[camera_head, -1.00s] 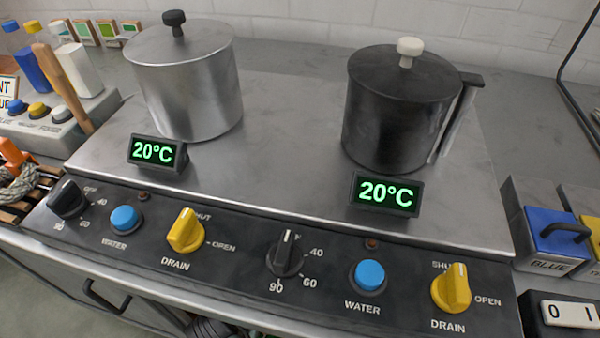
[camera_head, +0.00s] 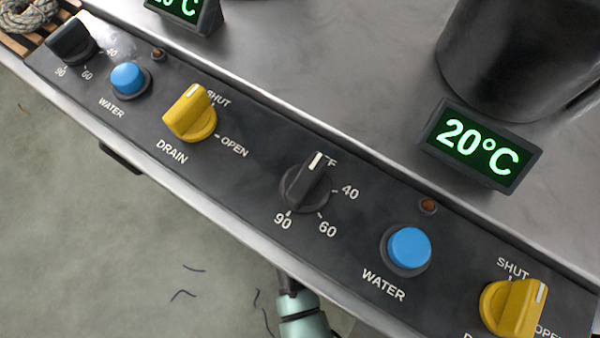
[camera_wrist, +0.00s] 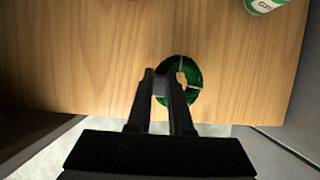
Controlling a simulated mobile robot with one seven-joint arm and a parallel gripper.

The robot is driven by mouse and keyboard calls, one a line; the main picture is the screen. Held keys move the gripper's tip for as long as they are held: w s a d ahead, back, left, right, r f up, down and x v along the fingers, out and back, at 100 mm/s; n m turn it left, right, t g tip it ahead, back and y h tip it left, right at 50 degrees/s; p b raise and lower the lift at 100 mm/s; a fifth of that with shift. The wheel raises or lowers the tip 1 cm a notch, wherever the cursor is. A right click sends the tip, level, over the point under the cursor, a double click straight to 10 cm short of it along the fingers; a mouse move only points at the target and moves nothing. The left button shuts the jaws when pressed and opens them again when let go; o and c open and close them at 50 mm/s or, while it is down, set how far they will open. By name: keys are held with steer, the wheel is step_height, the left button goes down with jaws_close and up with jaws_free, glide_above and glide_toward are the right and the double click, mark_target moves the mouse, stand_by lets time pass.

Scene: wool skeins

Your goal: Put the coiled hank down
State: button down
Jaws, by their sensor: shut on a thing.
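The coiled hank (camera_wrist: 194,76) is a dark green ring with pale ties, seen in the wrist view against a wooden surface (camera_wrist: 80,60). My gripper (camera_wrist: 161,76) is shut on the left side of the ring. The fingers hide part of the hank. Whether the hank touches the wood or hangs above it, I cannot tell. The head view does not show the green hank or the fingers.
A white and green container (camera_wrist: 264,5) stands at the wood's top right. In the head view, a control panel (camera_head: 250,165) carries knobs and blue buttons, with a dark pot (camera_head: 515,55) behind. A beige skein (camera_head: 28,14) lies on slats at top left.

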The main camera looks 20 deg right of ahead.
steer(key=shift+f+b, duration=0.85)
steer(key=shift+f, duration=0.85)
steer(key=shift+f, duration=0.15)
steer(key=c, duration=0.8)
jaws_free()
steer(key=p+v, duration=0.4)
steer(key=v, duration=0.3)
steer(key=shift+r, duration=0.3)
steer(key=shift+a, duration=0.1)
